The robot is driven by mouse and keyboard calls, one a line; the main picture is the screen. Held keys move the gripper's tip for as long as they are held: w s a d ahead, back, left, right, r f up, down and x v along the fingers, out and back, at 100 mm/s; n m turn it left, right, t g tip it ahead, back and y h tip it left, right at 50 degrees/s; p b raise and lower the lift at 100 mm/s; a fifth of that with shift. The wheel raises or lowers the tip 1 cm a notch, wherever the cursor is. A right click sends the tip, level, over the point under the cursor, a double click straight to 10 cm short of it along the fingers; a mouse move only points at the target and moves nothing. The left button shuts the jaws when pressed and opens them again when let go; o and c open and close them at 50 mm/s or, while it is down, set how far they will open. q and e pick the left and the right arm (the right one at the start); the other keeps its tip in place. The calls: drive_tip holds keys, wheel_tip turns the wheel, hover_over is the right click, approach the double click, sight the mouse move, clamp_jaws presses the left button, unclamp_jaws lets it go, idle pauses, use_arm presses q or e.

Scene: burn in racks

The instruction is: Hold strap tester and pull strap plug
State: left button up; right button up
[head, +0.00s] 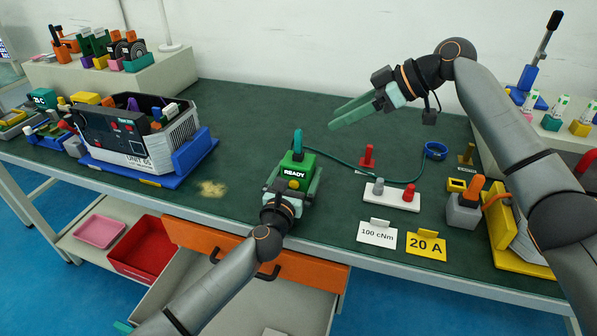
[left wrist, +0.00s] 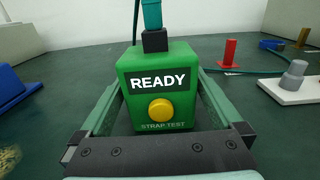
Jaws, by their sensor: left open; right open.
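The strap tester (head: 295,168) is a green box marked READY, standing on the green bench top. It fills the middle of the left wrist view (left wrist: 160,110), with a yellow button on its face. The teal strap plug (head: 297,143) stands upright in a black socket on top; its lower part shows in the left wrist view (left wrist: 152,16). A green cord runs right toward a blue wrist strap (head: 436,150). My left gripper (head: 292,178) is open, its fingers on both sides of the tester. My right gripper (head: 353,112) is open and empty, above and right of the plug.
A white block with a grey and a red knob (head: 390,194) stands right of the tester, behind the 100 cNm (head: 377,234) and 20 A (head: 426,246) cards. A red peg (head: 368,156) stands near the cord. UNIT 05 (head: 130,130) sits left. An orange-fronted drawer (head: 305,285) hangs open below.

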use_arm(q)
drive_tip(key=shift+w, duration=0.1)
drive_tip(key=c, duration=1.3)
idle(0.7)
